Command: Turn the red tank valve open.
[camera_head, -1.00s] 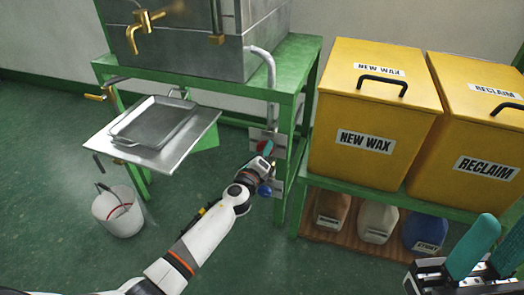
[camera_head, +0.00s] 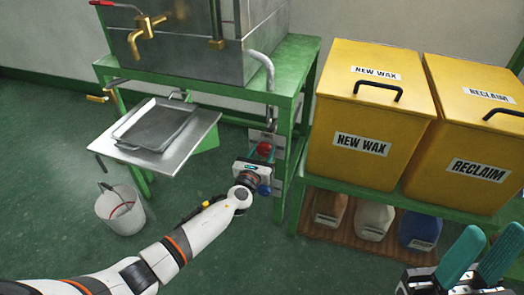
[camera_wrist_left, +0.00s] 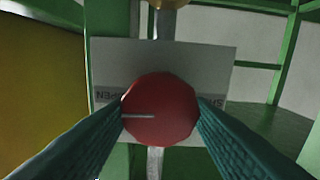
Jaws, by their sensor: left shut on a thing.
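The red tank valve (camera_head: 264,149) is a round knob on the pipe below the tank, in front of a pale plate. In the left wrist view the red knob (camera_wrist_left: 160,109) fills the middle, with a pale line pointing left toward the partly covered lettering "OPEN" on the plate (camera_wrist_left: 160,60). My left gripper (camera_wrist_left: 160,112) is shut on the knob, a teal finger on each side. In the head view my left gripper (camera_head: 262,155) is at the valve. My right gripper (camera_head: 480,255) is at the lower right, its two teal fingers apart with nothing between them.
A blue knob (camera_head: 264,189) sits just below the red one. The metal tank (camera_head: 190,40) stands on a green table (camera_head: 230,80). A tray (camera_head: 153,125) rests on a shelf at left. A bucket (camera_head: 120,210) stands on the floor. Yellow bins (camera_head: 370,120) stand right.

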